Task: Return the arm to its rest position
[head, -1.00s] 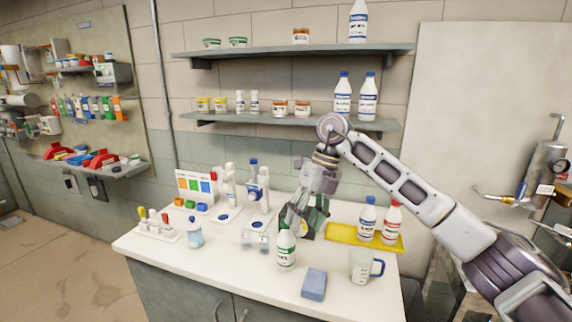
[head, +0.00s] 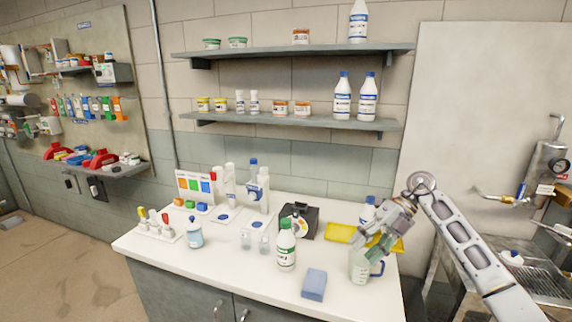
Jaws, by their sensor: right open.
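My right arm comes in from the right edge. Its gripper (head: 370,243) is open and empty, over the right part of the counter in front of the yellow tray (head: 340,233) and above the clear jug (head: 359,268). It hides much of the tray and its bottles; only the top of a blue-capped bottle (head: 368,208) shows. A green-capped white bottle (head: 286,248) stands upright on the counter, apart from the gripper. My left gripper is not in view.
A blue sponge (head: 314,285) lies at the counter's front. A black box (head: 299,221) stands behind the green-capped bottle. Two wall shelves (head: 290,120) hold bottles and jars. A sink (head: 545,275) and metal pipe fittings are at the right.

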